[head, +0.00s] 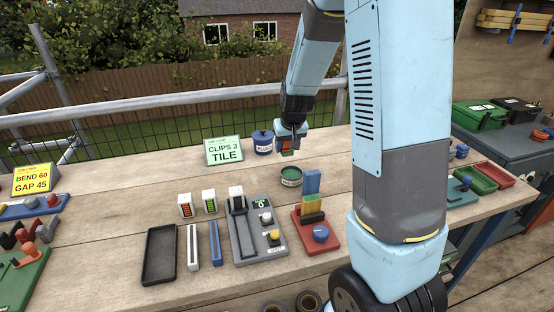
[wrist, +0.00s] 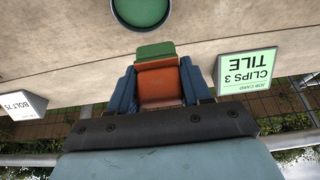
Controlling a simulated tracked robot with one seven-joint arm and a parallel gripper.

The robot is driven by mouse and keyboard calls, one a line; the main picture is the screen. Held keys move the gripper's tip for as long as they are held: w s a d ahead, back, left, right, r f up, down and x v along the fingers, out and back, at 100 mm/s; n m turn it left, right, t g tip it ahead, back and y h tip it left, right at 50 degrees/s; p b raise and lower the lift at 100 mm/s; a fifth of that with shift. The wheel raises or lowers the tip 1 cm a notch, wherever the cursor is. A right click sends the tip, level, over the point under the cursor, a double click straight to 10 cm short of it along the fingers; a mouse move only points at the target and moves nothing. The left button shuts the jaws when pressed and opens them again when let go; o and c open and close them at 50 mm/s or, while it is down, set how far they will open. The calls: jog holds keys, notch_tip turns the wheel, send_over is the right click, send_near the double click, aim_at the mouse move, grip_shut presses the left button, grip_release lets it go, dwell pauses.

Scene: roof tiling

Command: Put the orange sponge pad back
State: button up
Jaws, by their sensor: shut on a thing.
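The orange sponge pad (wrist: 160,84) is between the blue fingers of my gripper (wrist: 160,90) in the wrist view. Its far end is green (wrist: 155,51). In the head view my gripper (head: 289,143) is shut on the pad and holds it above the back part of the bench, with the pad's end pointing down. A round dark green pot (head: 291,175) with a green inside stands on the bench below and nearer than the gripper. Its green inside also shows at the top edge of the wrist view (wrist: 142,10). The pad is apart from the pot.
A blue lidded tin (head: 263,143) and a green job card (head: 224,151) stand left of my gripper. A red stand with coloured blocks (head: 316,232), a grey device (head: 254,231) and a black tray (head: 160,254) lie nearer.

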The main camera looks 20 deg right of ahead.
send_near(280, 163)
jog(key=shift+w+f, duration=0.75)
jog(key=shift+w, duration=0.2)
jog(key=shift+w+f, duration=0.35)
jog(key=shift+f, duration=1.65)
jog(key=o, duration=1)
jog(key=shift+r, duration=0.1)
